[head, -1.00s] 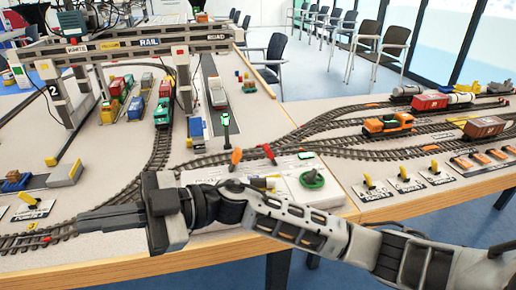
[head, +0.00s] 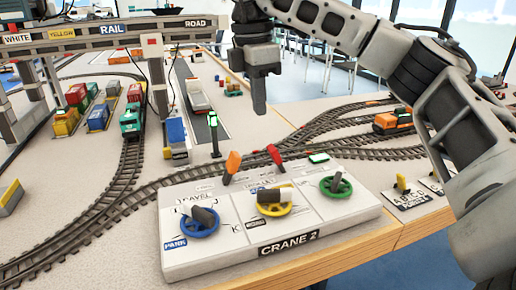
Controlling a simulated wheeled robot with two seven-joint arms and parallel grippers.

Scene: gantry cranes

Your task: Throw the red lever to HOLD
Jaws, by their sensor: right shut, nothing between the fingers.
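The red lever (head: 275,157) stands at the back edge of the white CRANE 2 control panel (head: 300,262), its tip tilted toward the upper left. I cannot read a HOLD mark beside it. My right gripper (head: 259,108) is shut and empty, pointing down. In the picture it is above and slightly left of the red lever, clearly apart from it. An orange lever (head: 232,163) stands to the left of the red one. My left gripper is not in view.
The panel also bears a blue wheel (head: 200,230), a yellow wheel (head: 274,210), a green wheel (head: 336,187) and a lit green button (head: 318,158). A green signal post (head: 214,135) stands behind the panel. The gantry crane (head: 110,28) and train tracks lie beyond.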

